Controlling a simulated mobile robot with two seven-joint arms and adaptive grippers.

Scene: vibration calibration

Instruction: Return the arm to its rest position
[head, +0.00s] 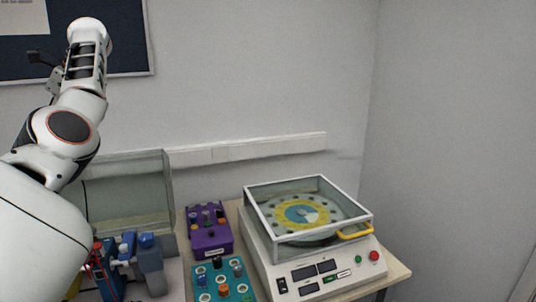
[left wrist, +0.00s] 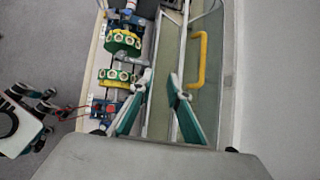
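My left arm (head: 68,128) rises from the lower left of the head view, with its wrist high against the wall and the notice board. Its fingers cannot be made out there. In the left wrist view my left gripper (left wrist: 161,76) has its two teal-padded fingers apart, with nothing held between them. Beyond them lie a machine with green and yellow wheels (left wrist: 122,42) and a clear panel with a yellow handle (left wrist: 199,60). My right gripper is not in view.
On the table stand a blue machine (head: 150,266) by a clear cover (head: 125,185), a purple box (head: 208,235), a teal box with knobs (head: 222,282) and a white device with a glass lid (head: 262,262). A notice board (head: 125,50) hangs behind my arm. Space above the boxes is clear.

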